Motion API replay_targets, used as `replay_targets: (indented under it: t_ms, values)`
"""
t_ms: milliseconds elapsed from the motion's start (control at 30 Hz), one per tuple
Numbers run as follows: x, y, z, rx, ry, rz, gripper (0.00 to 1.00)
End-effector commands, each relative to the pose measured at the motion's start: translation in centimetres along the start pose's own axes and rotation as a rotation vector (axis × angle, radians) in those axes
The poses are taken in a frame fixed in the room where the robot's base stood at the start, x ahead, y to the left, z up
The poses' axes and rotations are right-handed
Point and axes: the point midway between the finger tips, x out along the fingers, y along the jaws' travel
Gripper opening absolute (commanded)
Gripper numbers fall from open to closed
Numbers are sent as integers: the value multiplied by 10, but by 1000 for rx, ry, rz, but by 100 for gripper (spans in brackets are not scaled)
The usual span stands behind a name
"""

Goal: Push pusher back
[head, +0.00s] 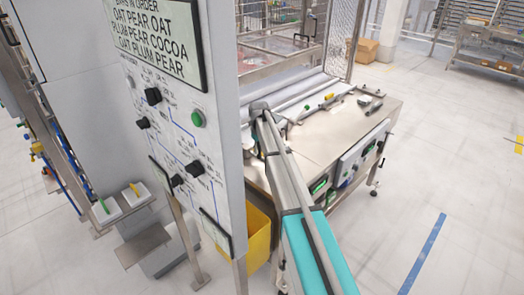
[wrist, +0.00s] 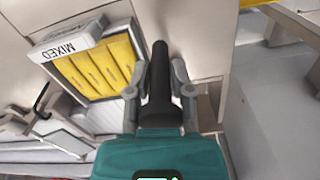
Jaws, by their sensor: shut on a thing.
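In the wrist view my gripper (wrist: 159,82) is shut on a dark cylindrical bar (wrist: 159,54), which looks like the pusher's handle. The bar runs away from me between the two grey fingers, and its far end rests against or just before a beige surface. What it is fixed to is hidden. In the head view my gripper (head: 259,108) is at the near left corner of the steel worktable (head: 338,130), at the end of my arm. The bar cannot be made out there.
Left of the gripper in the wrist view is a case of yellow packs (wrist: 100,66) with a white MIXED label (wrist: 68,40). A control panel (head: 180,125) with black knobs and a text screen stands close left of my arm. A yellow bin (head: 258,238) is below.

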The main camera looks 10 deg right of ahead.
Motion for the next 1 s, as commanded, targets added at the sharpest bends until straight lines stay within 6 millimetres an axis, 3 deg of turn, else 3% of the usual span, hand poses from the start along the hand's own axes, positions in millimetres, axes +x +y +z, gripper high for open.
replay_targets:
  t_ms: [133, 167, 300, 767, 1000]
  values:
    - [-1, 0, -6, -3, 8, 1, 0]
    - [-1, 0, -7, -3, 8, 1, 34]
    - [-1, 0, -6, -2, 7, 1, 59]
    - [-1, 0, -1, -1, 4, 0, 59]
    - [0, 2, 13, -1, 4, 0, 59]
